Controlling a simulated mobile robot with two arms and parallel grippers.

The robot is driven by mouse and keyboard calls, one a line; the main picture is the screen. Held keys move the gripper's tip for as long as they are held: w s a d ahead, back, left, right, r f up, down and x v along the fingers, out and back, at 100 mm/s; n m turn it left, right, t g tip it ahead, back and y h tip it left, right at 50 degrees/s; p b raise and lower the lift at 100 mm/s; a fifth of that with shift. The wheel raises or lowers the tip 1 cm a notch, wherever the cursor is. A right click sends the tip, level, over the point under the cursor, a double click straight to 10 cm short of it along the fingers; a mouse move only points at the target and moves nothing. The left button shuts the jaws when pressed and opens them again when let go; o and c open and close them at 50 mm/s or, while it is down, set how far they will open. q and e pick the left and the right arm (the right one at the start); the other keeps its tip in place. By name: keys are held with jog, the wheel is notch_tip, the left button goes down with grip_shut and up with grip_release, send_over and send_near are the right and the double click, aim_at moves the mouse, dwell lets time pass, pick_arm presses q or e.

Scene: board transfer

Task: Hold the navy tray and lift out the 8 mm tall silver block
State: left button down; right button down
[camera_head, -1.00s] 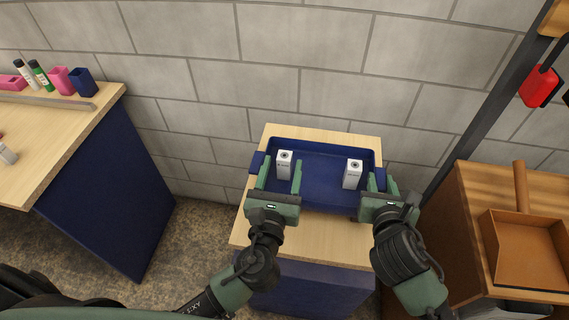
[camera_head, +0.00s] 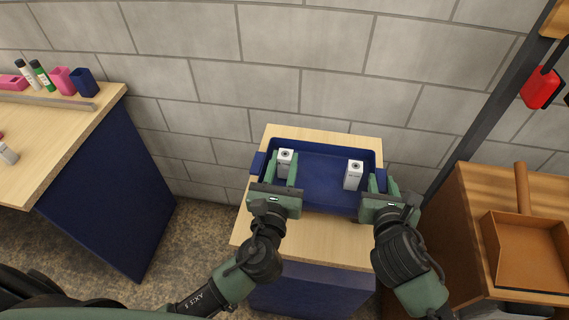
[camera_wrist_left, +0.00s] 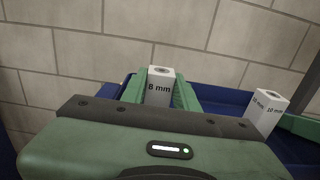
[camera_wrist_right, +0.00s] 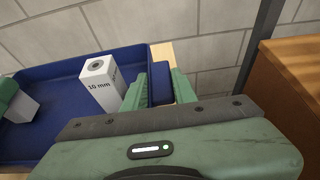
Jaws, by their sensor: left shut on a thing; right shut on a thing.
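The navy tray (camera_head: 325,181) lies on a small wooden-topped stand. The block marked 8 mm (camera_wrist_left: 160,88), whitish silver with a dark round mark on top, stands upright at the tray's left side; it also shows in the head view (camera_head: 286,158). My left gripper (camera_head: 281,171) is shut on it, one finger on each side. A similar block marked 10 mm (camera_wrist_right: 99,86) stands upright at the tray's right side, apart from both grippers. My right gripper (camera_wrist_right: 160,84) is shut on the tray's right handle, which shows between its fingers.
A block wall stands behind. The middle of the navy tray is clear.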

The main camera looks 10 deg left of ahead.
pick_arm(q)
notch_tip(320, 180, up, 9)
jog(key=shift+r, duration=0.15)
pick_arm(e)
jog(key=shift+r, duration=0.1)
jog(key=c, duration=1.1)
grip_release()
jog(key=shift+o, duration=0.2)
